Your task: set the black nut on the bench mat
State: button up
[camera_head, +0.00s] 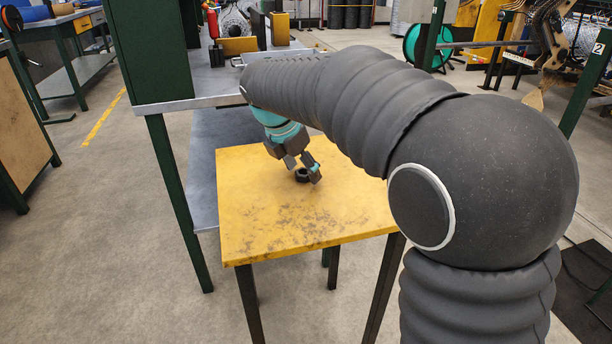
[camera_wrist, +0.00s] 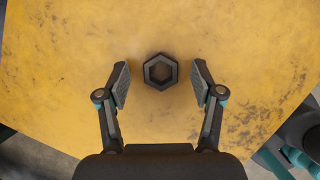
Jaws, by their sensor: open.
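The black nut (camera_wrist: 147,72) is a hexagonal ring lying flat on a yellow tabletop (camera_wrist: 60,60). In the head view the nut (camera_head: 302,175) shows as a small dark shape on the yellow table (camera_head: 260,213), partly covered by a finger. My gripper (camera_head: 303,171) is just above the table at the nut. In the wrist view my gripper (camera_wrist: 160,86) is open, with one finger to each side of the nut and a gap on both sides. I cannot make out a separate bench mat with certainty.
A grey metal bench (camera_head: 218,88) with a dark green cabinet (camera_head: 150,50) stands behind and left of the yellow table. A red bottle-like object (camera_head: 212,22) and yellow blocks (camera_head: 238,46) are on the bench. Open floor (camera_head: 105,220) lies to the left.

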jog(key=c, duration=1.3)
grip_shut()
jog(key=shift+r, duration=0.1)
